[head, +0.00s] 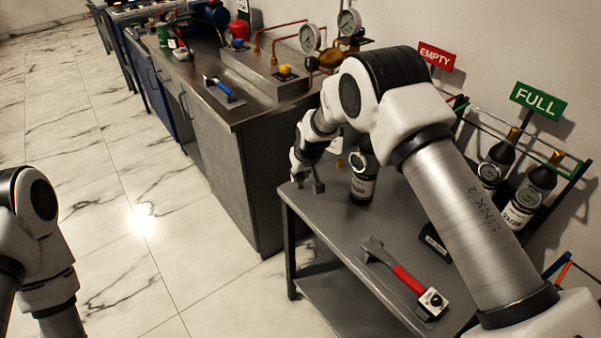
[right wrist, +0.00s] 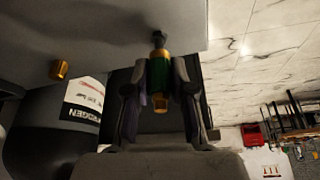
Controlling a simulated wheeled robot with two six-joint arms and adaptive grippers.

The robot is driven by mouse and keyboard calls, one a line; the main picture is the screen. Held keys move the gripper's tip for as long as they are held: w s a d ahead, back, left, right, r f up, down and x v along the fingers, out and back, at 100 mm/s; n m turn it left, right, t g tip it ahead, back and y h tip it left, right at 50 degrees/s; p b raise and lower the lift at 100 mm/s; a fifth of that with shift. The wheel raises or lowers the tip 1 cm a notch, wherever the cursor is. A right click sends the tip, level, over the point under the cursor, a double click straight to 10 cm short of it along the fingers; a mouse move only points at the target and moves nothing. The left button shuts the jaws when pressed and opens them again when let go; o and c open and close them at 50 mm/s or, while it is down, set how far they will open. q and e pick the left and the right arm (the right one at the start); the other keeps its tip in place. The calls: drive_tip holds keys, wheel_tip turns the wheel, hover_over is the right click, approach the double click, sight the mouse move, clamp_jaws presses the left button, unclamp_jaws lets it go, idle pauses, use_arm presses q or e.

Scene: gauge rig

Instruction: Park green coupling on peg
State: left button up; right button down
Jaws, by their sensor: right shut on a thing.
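The green coupling (right wrist: 159,72), with brass ends, is between the fingers of my right gripper (right wrist: 160,92) in the right wrist view. The gripper is shut on it. A dark peg (right wrist: 161,41) stands out from a grey surface in line with the coupling's far brass end. They look very close; I cannot tell whether they touch. In the head view my right gripper (head: 308,182) is at the far left corner of the grey table, and the coupling cannot be made out there. My left arm shows at the left edge, but its gripper is out of frame.
A dark nitrogen bottle (head: 362,182) stands right beside my right gripper; it also shows in the wrist view (right wrist: 48,135). A brass fitting (right wrist: 60,69) is near it. A red-handled tool (head: 405,277) lies on the grey table (head: 335,232). A workbench (head: 235,115) stands behind.

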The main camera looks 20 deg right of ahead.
drive_tip(key=shift+f+b, duration=0.45)
drive_tip(key=shift+f, duration=0.45)
drive_tip(key=shift+f, duration=0.1)
idle(0.3)
drive_tip(key=c, duration=0.6)
unclamp_jaws()
drive_tip(key=v, duration=1.2)
drive_tip(key=shift+w, duration=0.1)
